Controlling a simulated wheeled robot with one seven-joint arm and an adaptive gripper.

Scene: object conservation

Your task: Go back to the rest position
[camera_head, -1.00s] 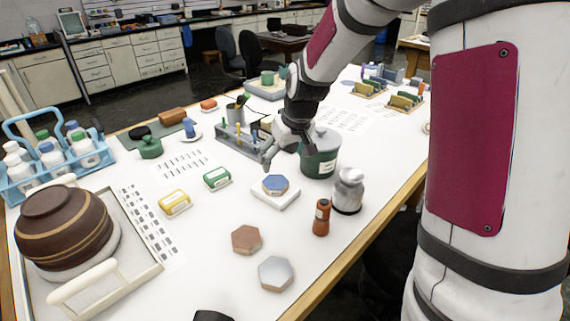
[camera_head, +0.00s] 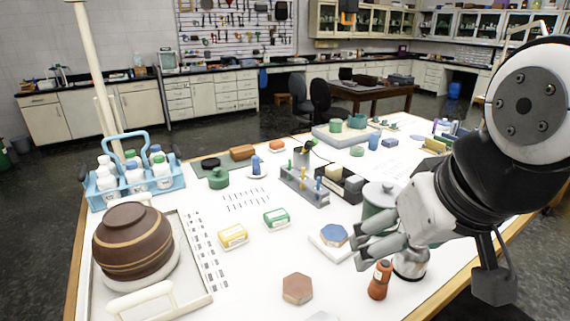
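My gripper (camera_head: 368,238) hangs over the right side of the white table (camera_head: 225,280), in front of the green canister with a grey lid (camera_head: 378,192). Its fingers point left and look spread apart, with nothing visible between them. A blue hexagonal tile (camera_head: 334,235) lies on a white square block (camera_head: 326,247) just left of the fingertips. My arm fills the right of the view and hides part of the canister and of the silver jar (camera_head: 410,264).
An orange-brown bottle (camera_head: 380,280) stands below my gripper, and a brown hexagonal tile (camera_head: 297,288) lies to its left. A brown bowl (camera_head: 133,240) sits in a tray (camera_head: 207,292) at left. A blue bottle carrier (camera_head: 176,182) stands behind it. A grey tube rack (camera_head: 303,187) is mid-table.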

